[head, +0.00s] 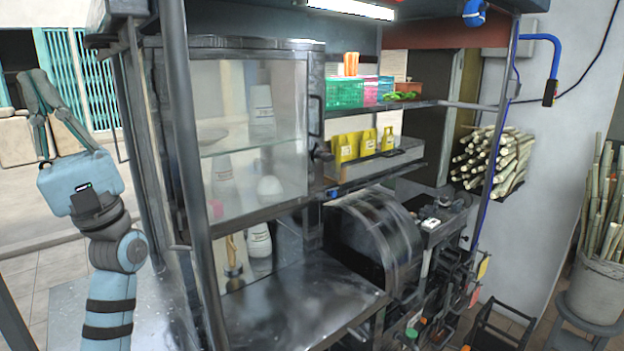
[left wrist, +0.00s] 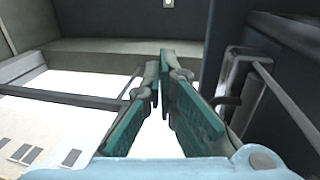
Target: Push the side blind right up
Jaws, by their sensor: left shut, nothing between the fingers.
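My left gripper (head: 38,90) is raised at the left of the head view, pointing up, beside the stall's left posts. Its fingers are shut and empty; the green pads meet at the tips in the left wrist view (left wrist: 163,62). A grey part (head: 122,12) sits at the stall's top left corner, above and right of the gripper; I cannot tell whether it belongs to the side blind. In the left wrist view a dark panel (left wrist: 285,28) and a pale beam (left wrist: 130,48) lie beyond the fingers, apart from them as far as I can tell. My right gripper is not in view.
A metal post (head: 182,130) and a glass cabinet (head: 250,140) stand right of my left arm. A metal counter (head: 290,300) and a press drum (head: 375,240) lie lower right. The paved ground (head: 60,265) at the left looks open.

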